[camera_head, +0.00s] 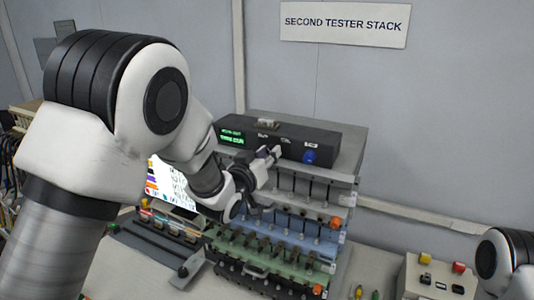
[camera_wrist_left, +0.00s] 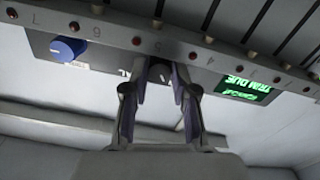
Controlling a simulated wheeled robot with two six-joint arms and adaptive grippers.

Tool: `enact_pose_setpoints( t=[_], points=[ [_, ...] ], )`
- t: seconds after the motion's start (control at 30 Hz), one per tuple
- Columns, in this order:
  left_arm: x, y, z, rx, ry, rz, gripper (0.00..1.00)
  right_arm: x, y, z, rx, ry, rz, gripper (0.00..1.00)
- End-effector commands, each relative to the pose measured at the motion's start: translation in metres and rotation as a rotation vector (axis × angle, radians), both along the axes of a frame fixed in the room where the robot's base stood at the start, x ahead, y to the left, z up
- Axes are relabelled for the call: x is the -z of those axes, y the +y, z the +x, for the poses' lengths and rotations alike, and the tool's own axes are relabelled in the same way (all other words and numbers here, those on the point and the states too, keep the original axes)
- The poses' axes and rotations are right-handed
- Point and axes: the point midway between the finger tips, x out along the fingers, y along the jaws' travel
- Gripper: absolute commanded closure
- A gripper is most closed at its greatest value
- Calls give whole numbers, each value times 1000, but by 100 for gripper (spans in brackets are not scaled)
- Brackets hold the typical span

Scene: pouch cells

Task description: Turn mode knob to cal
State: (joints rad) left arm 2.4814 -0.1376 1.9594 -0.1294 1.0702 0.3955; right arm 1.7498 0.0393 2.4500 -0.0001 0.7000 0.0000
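The dark tester unit (camera_head: 330,140) sits on top of the stack, with a green display (camera_head: 232,137) at its left and white labels along its front. A blue knob (camera_head: 310,156) is on the right of its front. My left gripper (camera_head: 272,153) is at the middle of this front, left of the blue knob. In the left wrist view the unit appears upside down, with the blue knob (camera_wrist_left: 67,48) at upper left. My left fingers (camera_wrist_left: 160,72) lean inward, with a small grey shape between the tips; whether they grip it is unclear. The mode knob's label is unreadable. My right gripper is out of view.
Below the unit are shelves (camera_head: 292,222) with rows of slots and cells. A bright screen (camera_head: 172,183) stands left of the stack. A box with yellow and red buttons (camera_head: 438,274) is at lower right. A row of red dots and numbers edges the shelf above my left fingers in the wrist view.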

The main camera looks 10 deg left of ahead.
Motion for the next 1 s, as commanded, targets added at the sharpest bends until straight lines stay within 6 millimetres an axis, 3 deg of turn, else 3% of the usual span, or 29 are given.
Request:
enact_pose_setpoints(
  t=[0.27, 0.5, 0.6, 0.97, 1.0],
  points=[
    [3, 2, 0, -6, -5, 22, 100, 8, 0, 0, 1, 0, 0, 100],
    [10, 2, 0, -9, -65, 303, 100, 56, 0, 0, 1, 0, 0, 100],
    [7, 2, 0, -8, -87, 417, 100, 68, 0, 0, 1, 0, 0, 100],
    [0, 2, 0, -8, -95, 485, 100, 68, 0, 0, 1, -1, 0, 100],
    [0, 2, 0, -8, -95, 485, 66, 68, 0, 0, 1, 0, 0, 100]
  ],
)
